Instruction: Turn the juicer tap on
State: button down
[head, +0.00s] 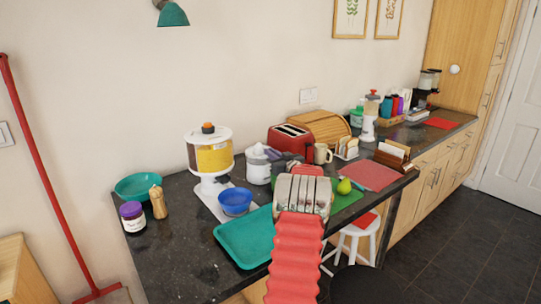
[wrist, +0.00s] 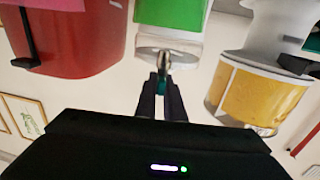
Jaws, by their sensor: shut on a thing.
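The juicer (head: 211,157) stands upright on the dark counter, with a yellow-filled clear tank, white lid and orange knob. A blue bowl (head: 236,201) sits low at its front. The juicer (wrist: 258,98) is upside down at the right of the wrist view, with a dark tap (wrist: 295,63) on its side. My gripper (wrist: 162,80) is apart from this tap, in the middle of the wrist view. Its fingers are shut on a small metallic thing (wrist: 163,60) by a green and clear object (wrist: 170,14); I cannot tell what it is. In the head view my arm hides the fingertips.
A red toaster (head: 290,138) stands right of the juicer, with a white jar (head: 258,165) between them. A teal tray (head: 244,238) lies in front. A teal bowl (head: 139,184), a dark jar (head: 132,216) and a wooden mill (head: 158,202) stand left.

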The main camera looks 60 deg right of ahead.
jog(key=shift+w+a+r+n+t+y, duration=0.1)
jog(key=shift+w+n+t+y, duration=0.1)
jog(key=shift+n+t+y, duration=0.3)
jog(key=shift+w+a+r+n+t+y, duration=0.1)
jog(key=shift+w+n+t+y, duration=0.1)
jog(key=shift+n+y, duration=0.35)
jog(key=c, duration=2.2)
grip_release()
jog(key=o, duration=0.3)
jog(key=shift+s+f+m, duration=0.1)
jog(key=shift+s+m, duration=0.05)
jog(key=shift+m, duration=0.1)
jog(key=shift+o, duration=0.2)
jog(key=shift+d, duration=0.1)
jog(key=shift+s, duration=0.2)
jog(key=v, duration=1.3)
jog(key=shift+s+a, duration=0.2)
jog(key=shift+a, duration=0.05)
jog(key=shift+w, duration=0.1)
